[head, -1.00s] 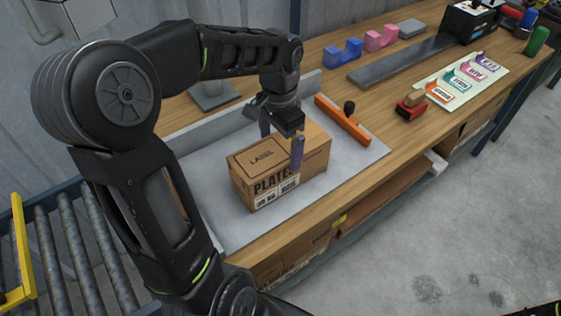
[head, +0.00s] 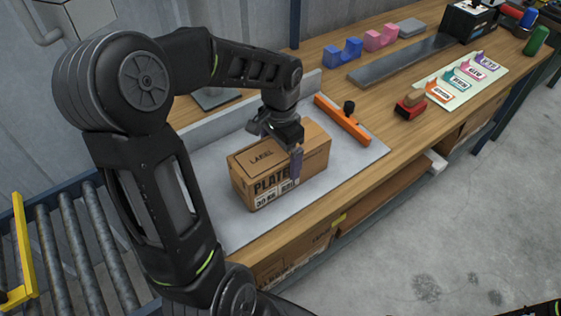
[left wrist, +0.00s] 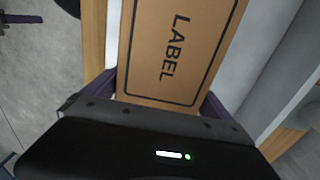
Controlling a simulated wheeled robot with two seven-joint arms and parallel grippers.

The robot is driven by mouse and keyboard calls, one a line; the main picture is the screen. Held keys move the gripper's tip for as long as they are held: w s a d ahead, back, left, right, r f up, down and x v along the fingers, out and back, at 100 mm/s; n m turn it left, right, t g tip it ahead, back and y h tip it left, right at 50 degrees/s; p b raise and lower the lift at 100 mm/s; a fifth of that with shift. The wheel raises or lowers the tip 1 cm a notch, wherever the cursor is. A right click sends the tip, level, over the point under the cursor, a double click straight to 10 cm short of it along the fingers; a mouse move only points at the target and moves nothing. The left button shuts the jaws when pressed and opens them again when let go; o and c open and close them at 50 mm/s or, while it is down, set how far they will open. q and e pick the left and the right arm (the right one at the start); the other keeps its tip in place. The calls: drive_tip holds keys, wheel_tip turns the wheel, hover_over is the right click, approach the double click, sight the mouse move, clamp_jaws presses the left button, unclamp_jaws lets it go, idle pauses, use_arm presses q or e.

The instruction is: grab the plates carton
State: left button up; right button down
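The plates carton (head: 280,170) is a brown box marked LABEL on top and PLATES on its front. It sits flat on a grey mat on the workbench. My left gripper (head: 283,150) is over its right part, pointing down, with one purple finger in front of the front face and the other hidden behind the box. In the left wrist view the carton top (left wrist: 175,50) lies between the two fingers of my left gripper (left wrist: 155,95), with little room at either side; firm contact cannot be made out. A purple finger-like part, perhaps my right gripper (left wrist: 20,18), shows at the upper left corner.
An orange bar tool with a black knob (head: 343,120) lies close behind the carton's right side. A red stamp (head: 410,104), a board of coloured tags (head: 462,78) and blue and pink holders stand further right. A roller conveyor (head: 70,250) is at the left.

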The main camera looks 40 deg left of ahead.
use_arm(q)
drive_tip(key=c, duration=1.6)
